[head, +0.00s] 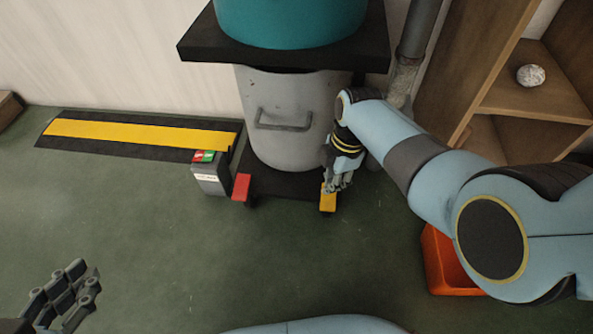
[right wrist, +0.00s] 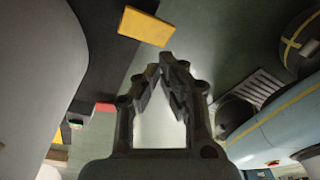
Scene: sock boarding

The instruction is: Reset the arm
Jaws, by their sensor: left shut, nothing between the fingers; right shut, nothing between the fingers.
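My right arm (head: 445,195) reaches in from the right in the head view, bent at the elbow. Its gripper (head: 335,184) points down beside the grey bin, close to the yellow block at the corner of the black base. In the right wrist view the right gripper's fingertips (right wrist: 168,62) meet, with nothing held between them. The yellow block (right wrist: 146,26) shows just beyond the fingertips there, apart from them in the picture. My left gripper (head: 72,292) is at the lower left of the head view, over the open floor, shut and empty.
The grey bin (head: 290,125) stands on a low black base with a red block (head: 241,187) at its left corner. A button box (head: 210,175), a yellow-striped ramp (head: 130,134), an orange crate (head: 440,262) and a wooden shelf (head: 540,100) stand around. The green floor in front is clear.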

